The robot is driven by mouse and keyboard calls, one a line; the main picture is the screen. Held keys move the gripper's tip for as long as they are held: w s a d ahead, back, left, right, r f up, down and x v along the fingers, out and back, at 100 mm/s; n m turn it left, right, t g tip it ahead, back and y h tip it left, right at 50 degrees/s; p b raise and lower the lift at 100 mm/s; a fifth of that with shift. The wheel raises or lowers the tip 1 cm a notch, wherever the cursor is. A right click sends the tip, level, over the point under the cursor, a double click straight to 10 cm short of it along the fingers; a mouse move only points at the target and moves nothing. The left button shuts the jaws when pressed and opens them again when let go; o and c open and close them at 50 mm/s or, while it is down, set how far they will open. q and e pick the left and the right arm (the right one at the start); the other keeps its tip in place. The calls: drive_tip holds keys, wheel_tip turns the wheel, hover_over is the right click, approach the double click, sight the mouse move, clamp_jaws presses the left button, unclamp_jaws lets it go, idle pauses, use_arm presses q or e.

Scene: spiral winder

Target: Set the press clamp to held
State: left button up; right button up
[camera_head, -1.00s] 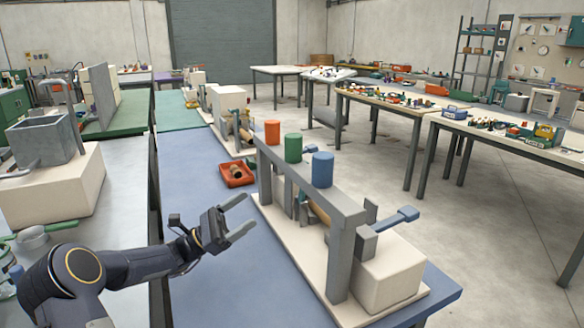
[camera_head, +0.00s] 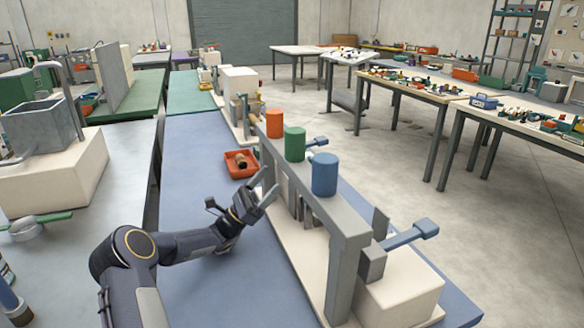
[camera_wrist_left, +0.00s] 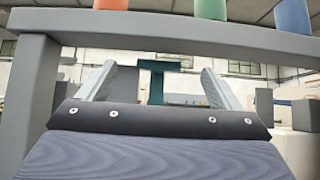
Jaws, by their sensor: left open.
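The winder is a grey frame (camera_head: 345,218) on a pale base, with orange (camera_head: 274,123), green (camera_head: 295,144) and blue (camera_head: 324,174) cylinders on its top beam. A blue-ended lever (camera_head: 412,235) sticks out at its near end, and another blue-ended lever (camera_head: 316,142) shows behind the beam. I cannot tell which part is the press clamp. My left gripper (camera_head: 266,186) is open and empty at the frame's left side. In the left wrist view, a dark green T-shaped piece (camera_wrist_left: 157,82) appears between the open fingers, under the grey beam (camera_wrist_left: 150,29). My right gripper is out of view.
An orange tray (camera_head: 241,164) with a brown roll lies on the blue bench (camera_head: 195,160), left of the winder. Another winder unit (camera_head: 240,85) stands farther back. A grey box on a pale block (camera_head: 50,175) stands at left. The blue bench left of the frame is mostly clear.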

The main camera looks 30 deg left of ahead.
use_arm(q)
drive_tip(key=w+d+r, duration=0.3)
drive_tip(key=w+d, duration=0.1)
drive_tip(key=w, duration=0.1)
drive_tip(key=shift+w+d+r+p, duration=0.15)
drive_tip(key=shift+d+r+p, duration=0.15)
drive_tip(key=shift+d+p, duration=0.1)
drive_tip(key=c, duration=1.4)
